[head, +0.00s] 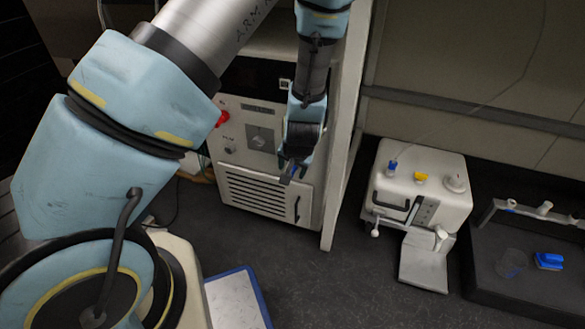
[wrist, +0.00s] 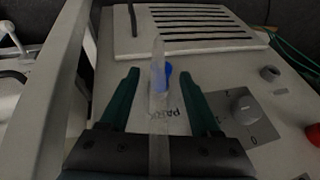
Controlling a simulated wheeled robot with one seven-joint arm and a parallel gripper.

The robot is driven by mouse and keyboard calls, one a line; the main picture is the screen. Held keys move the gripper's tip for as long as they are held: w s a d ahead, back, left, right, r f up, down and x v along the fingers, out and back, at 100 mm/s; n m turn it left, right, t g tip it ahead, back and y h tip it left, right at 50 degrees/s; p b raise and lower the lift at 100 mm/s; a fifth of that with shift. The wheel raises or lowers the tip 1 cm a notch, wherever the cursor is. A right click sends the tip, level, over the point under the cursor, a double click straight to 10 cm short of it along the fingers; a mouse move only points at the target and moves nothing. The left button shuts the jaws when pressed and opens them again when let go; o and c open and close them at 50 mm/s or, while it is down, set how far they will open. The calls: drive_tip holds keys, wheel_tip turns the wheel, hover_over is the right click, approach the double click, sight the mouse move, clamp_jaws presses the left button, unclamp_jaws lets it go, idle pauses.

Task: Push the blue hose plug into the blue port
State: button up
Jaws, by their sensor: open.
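My gripper (wrist: 163,80) is open in front of the cabinet's front panel, its two dark green fingers apart. A slim, translucent bluish piece with a pale tip, seemingly the blue hose plug (wrist: 158,76), shows between the fingers, touching neither in this view. A pale hose-like strip (wrist: 159,150) runs from it down over the gripper. A rounder, deeper blue spot, seemingly the blue port (wrist: 169,72), shows on the panel just behind and right of it. I cannot tell whether the plug is in the port. In the head view my gripper (head: 290,172) hides this spot.
The panel carries a grey knob (wrist: 245,108), a red knob (head: 222,118) and a vent grille (head: 262,192). A post (head: 343,150) stands close right of my gripper. A white machine (head: 440,160) and a dark tray (head: 520,295) lie further right.

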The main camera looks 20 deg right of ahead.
clamp_jaws()
idle(0.5)
drive_tip(key=shift+s+a, duration=0.15)
drive_tip(key=shift+s+a, duration=0.25)
drive_tip(key=shift+s+a, duration=0.2)
drive_tip(key=shift+s, duration=0.05)
idle(0.4)
drive_tip(key=shift+s+a, duration=0.4)
drive_tip(key=shift+s+a, duration=0.1)
